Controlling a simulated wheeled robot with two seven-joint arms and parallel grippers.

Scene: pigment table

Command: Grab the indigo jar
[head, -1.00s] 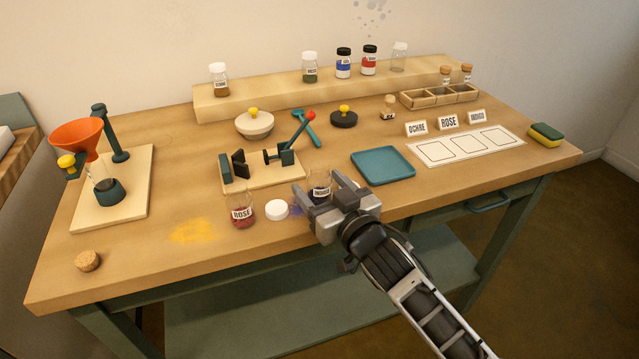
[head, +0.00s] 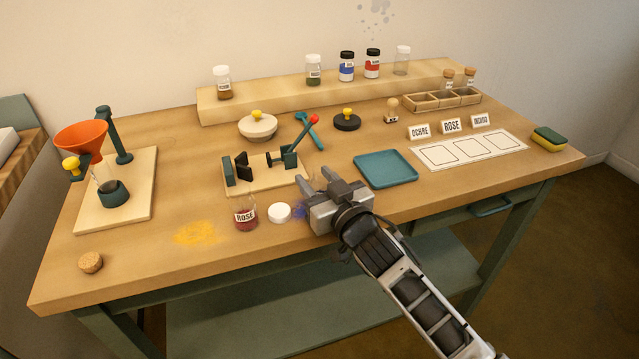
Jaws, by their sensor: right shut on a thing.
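My right gripper (head: 318,184) is low over the front of the table, right of the white lid. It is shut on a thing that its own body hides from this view. The indigo jar, a clear jar with a white label, stood between these fingers in the earlier view; it cannot be made out now, so its tilt and height are unclear. A small white INDIGO card (head: 481,120) stands at the right back. My left gripper is not in view.
A rose jar (head: 246,217) and a white lid (head: 279,212) stand just left of the gripper. A press (head: 265,172) is behind, a teal tray (head: 386,168) to the right. Yellow powder (head: 196,232) and a cork (head: 91,263) lie at the front left.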

